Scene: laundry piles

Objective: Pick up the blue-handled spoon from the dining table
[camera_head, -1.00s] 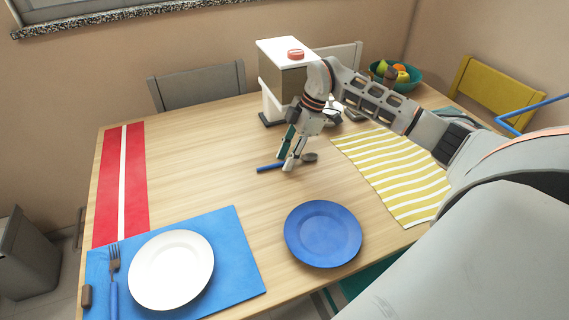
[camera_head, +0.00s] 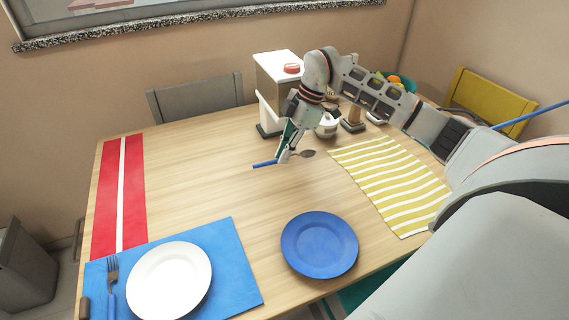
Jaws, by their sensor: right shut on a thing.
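The blue-handled spoon (camera_head: 265,163) is near the middle of the dining table (camera_head: 200,190). Its blue handle points left and its metal bowl lies to the right. My right gripper (camera_head: 282,157) comes in from the right and is shut on the spoon around the middle of its length. The spoon looks slightly above the table top, though the gap is hard to judge. My left gripper is not in view.
A blue plate (camera_head: 320,245) and a yellow-striped mat (camera_head: 390,180) lie in front and to the right. A white-and-grey appliance (camera_head: 276,80) stands behind the gripper. A white plate (camera_head: 168,282) and a fork (camera_head: 112,285) rest on a blue mat (camera_head: 225,240) at front left.

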